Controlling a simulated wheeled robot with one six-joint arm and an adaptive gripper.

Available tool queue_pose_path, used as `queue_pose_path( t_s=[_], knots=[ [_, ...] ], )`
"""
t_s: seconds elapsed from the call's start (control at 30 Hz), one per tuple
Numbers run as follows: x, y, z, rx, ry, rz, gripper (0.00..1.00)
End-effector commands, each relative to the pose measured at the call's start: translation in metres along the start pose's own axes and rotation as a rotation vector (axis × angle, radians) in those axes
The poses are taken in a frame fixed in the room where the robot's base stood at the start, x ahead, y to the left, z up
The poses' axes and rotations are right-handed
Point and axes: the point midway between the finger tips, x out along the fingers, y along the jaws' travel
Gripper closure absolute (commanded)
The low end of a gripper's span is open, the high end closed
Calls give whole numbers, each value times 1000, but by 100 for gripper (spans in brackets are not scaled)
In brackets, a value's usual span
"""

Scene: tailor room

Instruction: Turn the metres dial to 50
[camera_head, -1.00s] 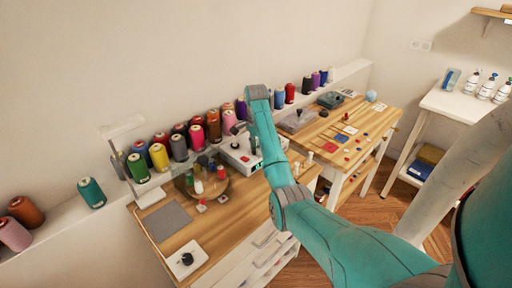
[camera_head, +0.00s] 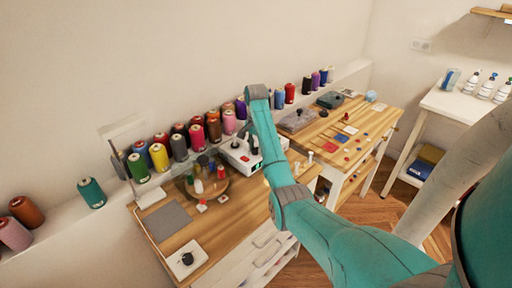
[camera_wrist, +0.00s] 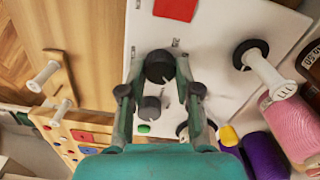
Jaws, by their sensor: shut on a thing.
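A white winder box (camera_head: 236,153) stands on the wooden bench under my arm. In the wrist view its white top (camera_wrist: 215,58) carries a black round dial (camera_wrist: 159,66), a smaller grey knob (camera_wrist: 151,106) and a small green button (camera_wrist: 144,128). My gripper (camera_wrist: 160,72) has a finger on each side of the black dial and is shut on it. In the head view my gripper (camera_head: 249,138) is over the box, and my arm hides part of it. The dial's numbers cannot be read.
Several thread spools (camera_head: 158,157) line the shelf behind. A spool pin on a black base (camera_wrist: 255,62) and a red patch (camera_wrist: 175,8) are close by on the box. A separate black knob on a white plate (camera_head: 187,259) sits at the bench's front left.

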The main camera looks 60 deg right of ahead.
Motion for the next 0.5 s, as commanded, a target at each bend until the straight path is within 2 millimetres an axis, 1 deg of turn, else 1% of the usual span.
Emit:
queue_pose_path(
  t_s=[0.5],
  knots=[
    [1, -1, 1, -489, -1, 1, 100]
  ],
)
